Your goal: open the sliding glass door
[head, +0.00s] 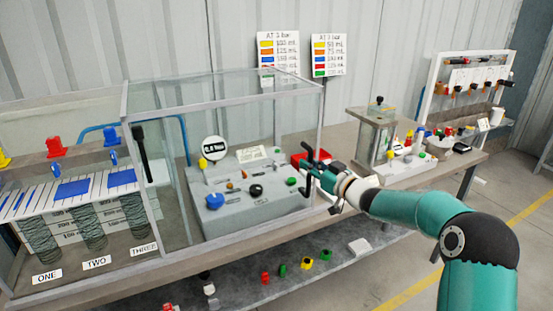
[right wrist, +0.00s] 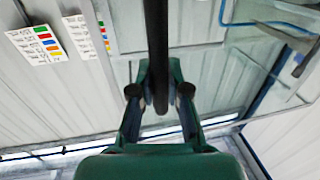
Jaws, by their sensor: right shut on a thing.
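The sliding glass door (head: 255,125) is a clear pane in a grey frame at the front of the glass case. My right gripper (head: 309,166) is at the right end of this front. In the right wrist view, its two fingers (right wrist: 159,98) are on either side of a dark upright bar, the door handle (right wrist: 157,40), and are shut on it. Another black upright handle (head: 141,153) shows on the left part of the glass. My left gripper is in neither view.
Inside the case is a grey pump block (head: 245,208) with coloured knobs. Springs labelled ONE, TWO and THREE stand at the left. A smaller glass box (head: 376,140) stands right of my gripper. Coloured parts lie on the lower shelf (head: 335,265).

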